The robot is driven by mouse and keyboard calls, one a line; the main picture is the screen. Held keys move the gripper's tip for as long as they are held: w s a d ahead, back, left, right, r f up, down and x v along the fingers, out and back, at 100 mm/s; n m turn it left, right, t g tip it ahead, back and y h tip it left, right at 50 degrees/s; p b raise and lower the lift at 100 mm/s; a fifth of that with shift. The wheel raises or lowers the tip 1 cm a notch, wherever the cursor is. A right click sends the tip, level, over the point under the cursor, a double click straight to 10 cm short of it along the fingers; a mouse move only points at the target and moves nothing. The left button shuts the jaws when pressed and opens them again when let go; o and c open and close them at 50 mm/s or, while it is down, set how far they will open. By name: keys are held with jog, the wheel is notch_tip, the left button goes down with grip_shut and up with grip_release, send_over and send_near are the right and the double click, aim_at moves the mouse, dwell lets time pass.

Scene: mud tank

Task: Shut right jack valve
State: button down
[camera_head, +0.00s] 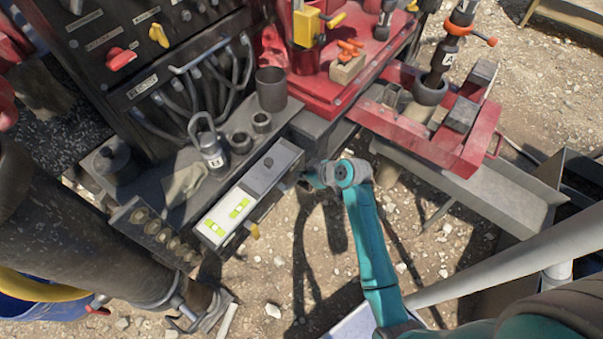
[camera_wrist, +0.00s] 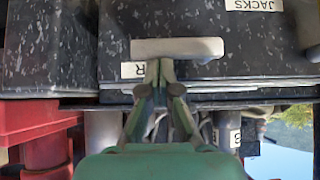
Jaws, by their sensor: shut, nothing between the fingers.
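A flat light-grey handle (camera_wrist: 178,48) lies level across a dark speckled box face in the wrist view. A white label (camera_wrist: 132,70) that seems to read R sits below its left end, and a JACKS label (camera_wrist: 254,5) is above right. I take this handle to be the right jack valve. My gripper (camera_wrist: 160,66) is shut and empty, its tips at the handle's lower edge; I cannot tell if they touch. In the head view my gripper (camera_head: 310,180) is beside the dark box with a grey top (camera_head: 272,165); the handle cannot be made out there.
A black control panel (camera_head: 140,50) with red and yellow knobs stands at upper left. A red frame (camera_head: 440,140) lies to the right. Gravel ground (camera_head: 270,285) is open in front.

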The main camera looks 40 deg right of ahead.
jog(key=shift+d+f+y, duration=0.15)
jog(key=shift+y, duration=0.15)
